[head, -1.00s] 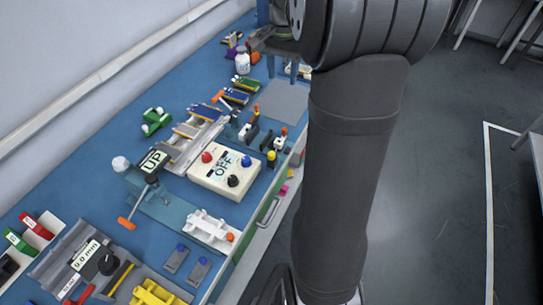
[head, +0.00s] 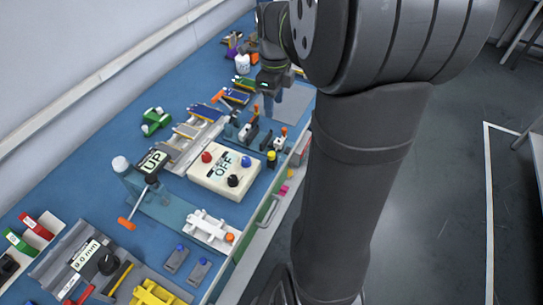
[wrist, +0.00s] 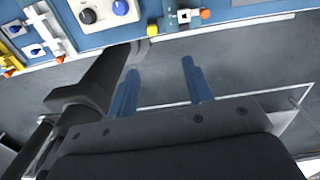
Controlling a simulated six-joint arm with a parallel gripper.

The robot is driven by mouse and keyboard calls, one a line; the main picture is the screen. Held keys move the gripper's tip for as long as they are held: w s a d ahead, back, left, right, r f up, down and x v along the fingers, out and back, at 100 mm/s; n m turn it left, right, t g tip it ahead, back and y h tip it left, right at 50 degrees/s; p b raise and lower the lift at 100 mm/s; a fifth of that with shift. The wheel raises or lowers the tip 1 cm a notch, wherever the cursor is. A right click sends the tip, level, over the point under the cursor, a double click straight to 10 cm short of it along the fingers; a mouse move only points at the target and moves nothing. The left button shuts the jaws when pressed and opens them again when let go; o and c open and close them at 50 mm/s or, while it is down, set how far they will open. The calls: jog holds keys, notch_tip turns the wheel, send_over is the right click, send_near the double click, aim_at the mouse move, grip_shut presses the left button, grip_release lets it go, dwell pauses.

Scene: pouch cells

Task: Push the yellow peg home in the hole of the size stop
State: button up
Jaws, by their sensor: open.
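At the lower left of the head view a grey fixture carries a "9.0 mm" label (head: 87,255) and a black knob (head: 107,264); it looks like the size stop. A thin yellow bar (head: 120,279), perhaps the yellow peg, lies on it, right of the knob. I cannot make out the hole or how deep the peg sits. My gripper (head: 268,102) is far from it, over the far part of the bench. In the wrist view its two blue fingers (wrist: 160,82) are apart with nothing between them, and the size stop cannot be made out.
An ON/OFF box (head: 224,172) with red, blue and black knobs stands mid-bench. An "UP" lever (head: 153,162) with an orange handle rises left of it. A white fixture (head: 209,230) and a yellow block (head: 155,294) are nearer.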

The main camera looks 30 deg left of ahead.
jog(key=s+m, duration=0.1)
jog(key=m, duration=0.2)
send_over(272, 154)
jog(key=f, duration=1.2)
jog(key=shift+w+f, duration=0.35)
jog(key=shift+f, duration=0.05)
jog(key=shift+s+a+f, duration=0.1)
jog(key=shift+s+f, duration=0.05)
jog(key=shift+f, duration=1.2)
jog(key=shift+s+f, duration=0.15)
jog(key=shift+f, duration=1.2)
grip_shut()
